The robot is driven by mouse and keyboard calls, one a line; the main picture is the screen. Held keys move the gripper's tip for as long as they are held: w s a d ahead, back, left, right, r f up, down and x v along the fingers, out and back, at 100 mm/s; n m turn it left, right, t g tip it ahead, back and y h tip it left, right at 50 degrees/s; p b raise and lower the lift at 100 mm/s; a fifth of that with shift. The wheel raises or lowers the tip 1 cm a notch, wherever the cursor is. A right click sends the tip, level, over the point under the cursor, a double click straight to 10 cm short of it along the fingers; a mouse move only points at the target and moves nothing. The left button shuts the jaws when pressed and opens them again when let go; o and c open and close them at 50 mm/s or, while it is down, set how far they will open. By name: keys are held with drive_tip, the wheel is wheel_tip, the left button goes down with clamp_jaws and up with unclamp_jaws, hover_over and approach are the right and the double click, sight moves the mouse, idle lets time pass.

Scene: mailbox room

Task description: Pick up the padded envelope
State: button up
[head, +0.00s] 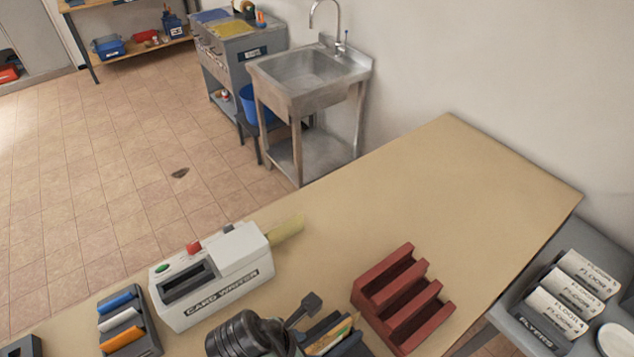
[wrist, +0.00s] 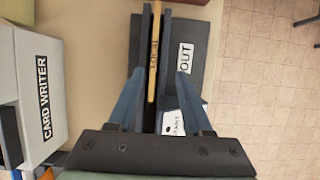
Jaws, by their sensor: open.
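In the wrist view a tan, flat piece (wrist: 156,45) with small lettering stands edge-on in a dark holder (wrist: 205,35) marked OUT. It may be the padded envelope, but I cannot tell for sure. My gripper (wrist: 160,75) is open, with one finger on each side of the tan piece's line and nothing held. Whether the fingers touch the holder is unclear. A white printed piece (wrist: 172,122) shows beside the right finger. In the head view the holder (head: 352,346) is at the bottom centre, partly hidden by my arm.
The white card writer (head: 210,278) stands left of the holder, and a red slotted rack (head: 403,300) stands to its right. A dark tray (head: 130,325) of coloured pieces is at the lower left. The table's (head: 440,190) far right part is bare.

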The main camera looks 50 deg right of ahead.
sight(318, 342)
drive_tip(key=x, duration=0.4)
drive_tip(key=shift+w, duration=0.15)
drive_tip(key=d+f, duration=0.1)
drive_tip(key=f+p, duration=0.1)
drive_tip(key=d+f, duration=0.1)
drive_tip(key=shift+w+d+f, duration=0.1)
drive_tip(key=shift+d+f, duration=0.2)
drive_tip(key=shift+f, duration=0.1)
drive_tip(key=shift+d+f, duration=0.1)
drive_tip(key=shift+f, duration=0.15)
drive_tip(key=shift+f+p, duration=0.25)
drive_tip(key=shift+p, duration=0.1)
clamp_jaws()
